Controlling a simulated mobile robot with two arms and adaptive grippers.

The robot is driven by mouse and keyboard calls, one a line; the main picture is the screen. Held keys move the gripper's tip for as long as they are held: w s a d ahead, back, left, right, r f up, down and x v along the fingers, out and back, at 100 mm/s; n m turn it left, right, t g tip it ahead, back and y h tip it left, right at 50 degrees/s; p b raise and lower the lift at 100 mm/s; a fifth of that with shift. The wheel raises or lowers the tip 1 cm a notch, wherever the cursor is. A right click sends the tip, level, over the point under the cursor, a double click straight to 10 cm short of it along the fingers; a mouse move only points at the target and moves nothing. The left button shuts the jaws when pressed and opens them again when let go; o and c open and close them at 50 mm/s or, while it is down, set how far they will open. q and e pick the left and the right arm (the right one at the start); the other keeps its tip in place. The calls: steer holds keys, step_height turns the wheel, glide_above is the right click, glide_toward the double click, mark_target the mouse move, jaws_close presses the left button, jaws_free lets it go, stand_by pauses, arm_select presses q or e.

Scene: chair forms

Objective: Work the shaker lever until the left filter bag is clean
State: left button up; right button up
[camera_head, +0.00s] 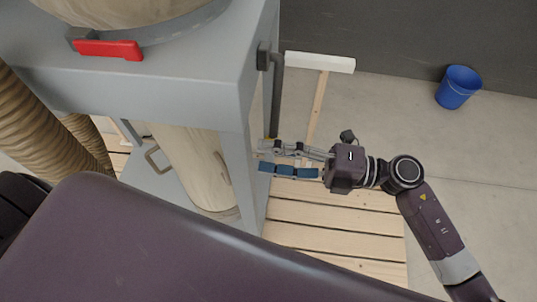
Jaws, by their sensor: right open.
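The grey machine frame (150,85) fills the upper left. The bottom of a beige filter bag (125,8) shows at the top edge; most of it is out of view, so I cannot tell how clean it is. A dark grey lever (277,95) hangs from a pivot block on the frame's right side. My right gripper (262,157) comes in from the right, open, with its fingertips beside the frame's right post. They are close to the lever's lower end in the picture; I cannot tell whether they touch it. My left gripper is not in view.
A red latch (107,49) sits on the band under the upper bag. A beige lower bag (190,165) hangs inside the frame. Ribbed hoses (45,120) are at the left. Wooden slats (330,220), a white-headed broom (320,62) and a blue bucket (459,87) are right.

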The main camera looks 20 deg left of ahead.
steer(key=b+v, duration=0.2)
steer(key=v, duration=0.7)
steer(key=shift+d, duration=0.25)
